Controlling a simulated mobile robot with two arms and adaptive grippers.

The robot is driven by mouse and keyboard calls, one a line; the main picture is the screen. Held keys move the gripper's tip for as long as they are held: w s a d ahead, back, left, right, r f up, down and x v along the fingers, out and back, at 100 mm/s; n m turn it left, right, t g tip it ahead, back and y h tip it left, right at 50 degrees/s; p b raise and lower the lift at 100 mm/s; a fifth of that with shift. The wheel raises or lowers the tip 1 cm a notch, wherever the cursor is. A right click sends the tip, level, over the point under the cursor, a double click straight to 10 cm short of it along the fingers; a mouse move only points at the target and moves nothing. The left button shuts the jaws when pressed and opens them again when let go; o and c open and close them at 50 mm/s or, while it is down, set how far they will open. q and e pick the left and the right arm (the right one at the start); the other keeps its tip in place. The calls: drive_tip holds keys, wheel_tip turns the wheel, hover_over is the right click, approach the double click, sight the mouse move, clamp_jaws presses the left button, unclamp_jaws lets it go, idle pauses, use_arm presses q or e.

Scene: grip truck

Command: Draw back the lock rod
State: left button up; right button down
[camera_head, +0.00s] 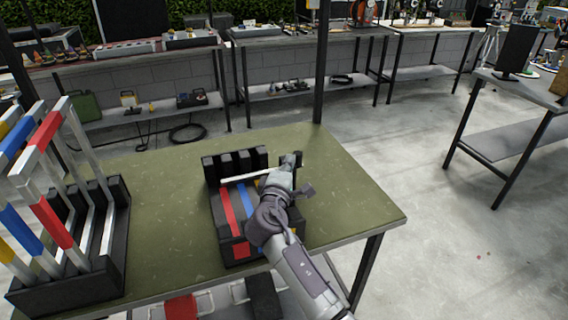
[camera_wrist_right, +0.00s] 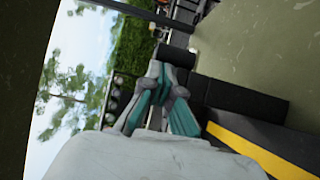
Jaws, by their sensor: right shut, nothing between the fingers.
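A black fixture (camera_head: 233,257) with red, blue and yellow strips stands on the green table. A pale lock rod (camera_head: 242,176) lies across its slotted back part. My right gripper (camera_head: 290,163) is at the rod's right end, over the fixture's back right corner, and hides part of it. In the right wrist view the fingers (camera_wrist_right: 160,78) are shut and empty. A dark cylindrical knob (camera_wrist_right: 177,57) shows right by the fingertips; whether they touch it I cannot tell. The fixture's black wall (camera_wrist_right: 245,101) and yellow strip (camera_wrist_right: 262,152) lie to the right. My left gripper is not in view.
A black rack (camera_head: 70,285) with red, blue and white upright frames stands at the table's left. The green table (camera_head: 350,205) is bare to the right of the fixture. Workbenches (camera_head: 300,42) line the back, with concrete floor between.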

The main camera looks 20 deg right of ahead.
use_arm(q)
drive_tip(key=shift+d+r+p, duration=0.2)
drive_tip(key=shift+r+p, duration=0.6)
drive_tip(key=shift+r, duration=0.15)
use_arm(e)
drive_tip(key=d, duration=1.5)
drive_tip(key=shift+w+d, duration=0.25)
drive_tip(key=shift+d, duration=0.1)
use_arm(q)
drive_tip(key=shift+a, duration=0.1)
